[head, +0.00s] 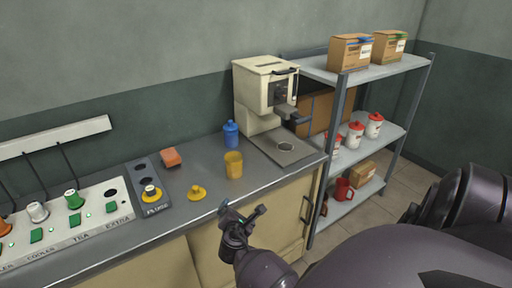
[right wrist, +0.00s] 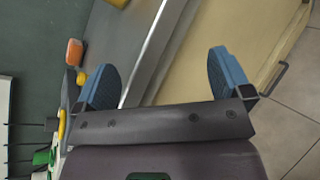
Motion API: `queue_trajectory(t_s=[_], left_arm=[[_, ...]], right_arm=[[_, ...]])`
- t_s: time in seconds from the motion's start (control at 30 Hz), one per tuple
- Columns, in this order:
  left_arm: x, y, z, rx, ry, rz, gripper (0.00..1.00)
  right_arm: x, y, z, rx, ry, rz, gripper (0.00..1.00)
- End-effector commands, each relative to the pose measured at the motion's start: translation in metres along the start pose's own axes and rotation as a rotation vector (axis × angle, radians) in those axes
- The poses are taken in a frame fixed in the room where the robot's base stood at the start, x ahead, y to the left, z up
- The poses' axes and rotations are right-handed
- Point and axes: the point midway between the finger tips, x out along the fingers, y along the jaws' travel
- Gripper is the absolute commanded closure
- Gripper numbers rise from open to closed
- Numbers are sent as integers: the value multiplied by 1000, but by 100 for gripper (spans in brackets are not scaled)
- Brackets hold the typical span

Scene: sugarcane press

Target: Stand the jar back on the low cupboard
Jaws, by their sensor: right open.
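The low cupboard (head: 215,178) has a grey top and cream doors. An open yellow jar (head: 233,165) stands upright on it, and a yellow knobbed lid (head: 196,192) lies apart in front. A blue lidded jar (head: 231,133) stands behind the yellow one. I cannot tell which jar is meant. My right gripper (head: 243,210) is open and empty, near the cupboard's front edge and apart from the jars. In the right wrist view its blue fingers (right wrist: 165,80) are spread with nothing between them. My left gripper is out of view.
A cream coffee machine (head: 266,85) stands at the cupboard's right end. A metal shelf (head: 375,70) beyond holds cartons, several white red-lidded jars (head: 354,135) and red mugs.

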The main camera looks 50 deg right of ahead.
Motion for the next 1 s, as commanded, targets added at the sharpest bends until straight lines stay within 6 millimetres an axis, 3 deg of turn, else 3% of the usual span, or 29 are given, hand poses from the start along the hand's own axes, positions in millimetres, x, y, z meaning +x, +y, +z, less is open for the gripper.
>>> queue_trajectory(t_s=[0.03, 0.17, 0.3, 0.6, 0.8, 1.0], left_arm=[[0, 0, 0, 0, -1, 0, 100], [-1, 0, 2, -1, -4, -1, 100], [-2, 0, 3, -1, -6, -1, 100], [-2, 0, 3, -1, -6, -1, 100], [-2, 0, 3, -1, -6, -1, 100], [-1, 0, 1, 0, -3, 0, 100]], right_arm=[[-11, -17, -7, 110, 59, -1, 3], [-43, -51, -23, 434, 218, -26, 3], [-89, -83, -39, 829, 397, -106, 3], [-195, -119, -47, 1620, 674, -419, 3], [-228, -123, -44, 1868, 728, -555, 3], [-231, -123, -43, 1899, 733, -572, 3]])
